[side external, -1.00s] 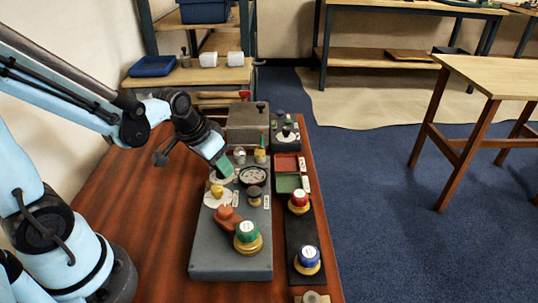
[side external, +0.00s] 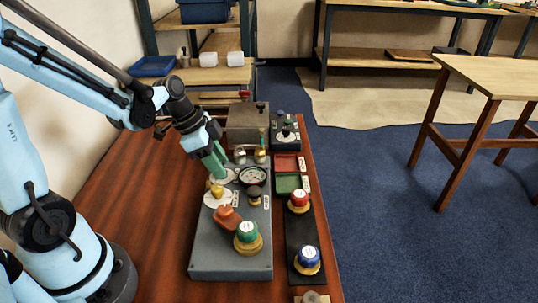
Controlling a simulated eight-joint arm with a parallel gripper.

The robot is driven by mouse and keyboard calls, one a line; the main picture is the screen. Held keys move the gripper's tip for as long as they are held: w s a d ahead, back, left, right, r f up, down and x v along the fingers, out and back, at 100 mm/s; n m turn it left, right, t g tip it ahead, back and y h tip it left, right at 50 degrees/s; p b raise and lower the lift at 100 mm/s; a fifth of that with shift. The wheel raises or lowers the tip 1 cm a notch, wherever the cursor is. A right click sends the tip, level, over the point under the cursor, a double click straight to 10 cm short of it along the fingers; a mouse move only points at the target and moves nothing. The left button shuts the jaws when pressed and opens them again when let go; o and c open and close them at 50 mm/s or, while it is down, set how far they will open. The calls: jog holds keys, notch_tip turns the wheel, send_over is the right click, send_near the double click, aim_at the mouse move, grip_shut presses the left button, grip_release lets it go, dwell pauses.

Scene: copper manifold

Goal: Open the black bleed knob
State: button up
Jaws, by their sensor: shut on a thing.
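The grey manifold block (side external: 230,262) lies on the wooden table. My gripper (side external: 219,176) points down, its green fingers shut at the rear-left white dial (side external: 232,174). The fingers hide the knob they hold there, and I cannot make out its colour. A yellow knob (side external: 217,190) on a second white dial (side external: 212,201) sits just in front of the fingers. A small dark knob (side external: 254,194) with a white label beside it stands to the right, apart from my gripper. I cannot read the labels.
A round gauge (side external: 253,175) is close right of my gripper. An orange handle (side external: 228,217) and a green-capped knob (side external: 247,234) stand nearer the front. Red (side external: 298,199) and blue (side external: 308,255) capped knobs sit on the strip at right.

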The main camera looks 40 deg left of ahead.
jog(key=shift+m, duration=0.3)
jog(key=o, duration=0.8)
jog(key=shift+r, duration=0.15)
jog(key=v, duration=1.1)
jog(key=shift+a+r, duration=0.15)
jog(key=shift+r, duration=0.25)
